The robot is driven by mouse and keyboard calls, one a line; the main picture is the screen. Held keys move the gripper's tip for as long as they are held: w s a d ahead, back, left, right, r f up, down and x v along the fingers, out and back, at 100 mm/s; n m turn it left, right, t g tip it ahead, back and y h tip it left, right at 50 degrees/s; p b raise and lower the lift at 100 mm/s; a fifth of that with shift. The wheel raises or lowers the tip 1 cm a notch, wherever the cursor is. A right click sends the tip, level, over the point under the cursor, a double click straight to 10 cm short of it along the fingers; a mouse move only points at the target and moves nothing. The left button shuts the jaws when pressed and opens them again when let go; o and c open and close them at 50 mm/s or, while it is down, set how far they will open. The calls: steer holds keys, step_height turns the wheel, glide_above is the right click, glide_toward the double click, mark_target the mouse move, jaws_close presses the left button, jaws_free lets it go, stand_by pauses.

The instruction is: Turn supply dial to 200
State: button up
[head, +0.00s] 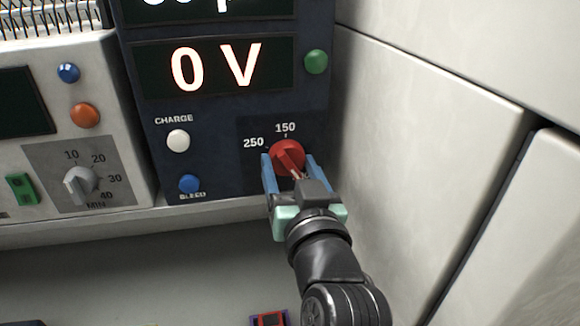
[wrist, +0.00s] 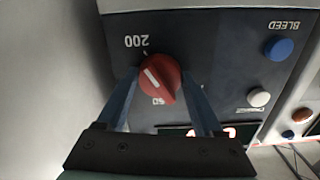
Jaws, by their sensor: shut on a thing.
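The red supply dial (head: 287,156) is on the dark panel below the display that reads 0 V (head: 217,66). My gripper (head: 289,163) is shut on the dial, a blue finger on each side. In the head view, 150 is printed above the dial and 250 to its left. In the wrist view the dial (wrist: 159,77) appears upside down, with the 200 mark (wrist: 136,41) above it. Its white line slants between upper left and lower right, toward a partly hidden label. I cannot tell which end is the pointer.
A white charge button (head: 178,141), a blue bleed button (head: 190,184) and a green button (head: 316,62) are on the same panel. A timer knob (head: 80,184) is on the unit at left. A pale wall (head: 410,130) stands close on the right.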

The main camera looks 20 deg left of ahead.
steer(key=o, duration=1.4)
steer(key=shift+c, duration=0.2)
steer(key=p+v, duration=0.1)
steer(key=v, duration=1.2)
steer(key=shift+p, duration=0.3)
